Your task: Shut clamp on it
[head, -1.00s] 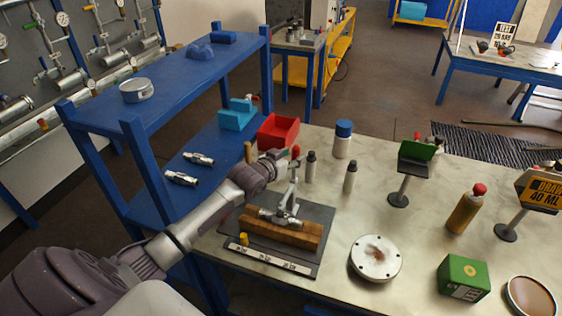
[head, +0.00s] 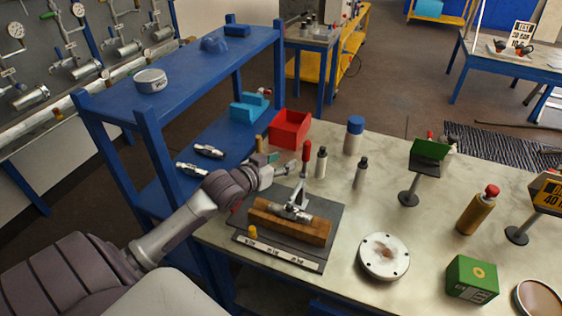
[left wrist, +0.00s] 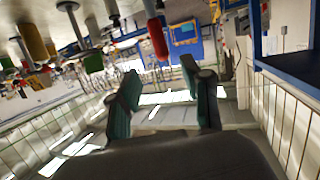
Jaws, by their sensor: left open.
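The toggle clamp has a red handle (head: 307,153) that stands nearly upright above its metal linkage. Its lower part meets a small metal vessel (head: 293,211) lying on a wooden cradle (head: 262,220). I cannot tell whether the clamp's pad presses on the vessel. My left gripper (head: 283,163) is open and empty, just left of the handle and apart from it. In the left wrist view, the open green-padded fingers (left wrist: 160,78) show with the red handle (left wrist: 157,36) beyond them. My right gripper is not in view.
The cradle sits on a dark plate (head: 335,213) with a white label strip. Bottles (head: 321,162), a red bin (head: 290,128), a round flange (head: 384,256), a green box (head: 471,279) and a green sign stand (head: 428,150) are around it. A blue shelf (head: 200,75) is at left.

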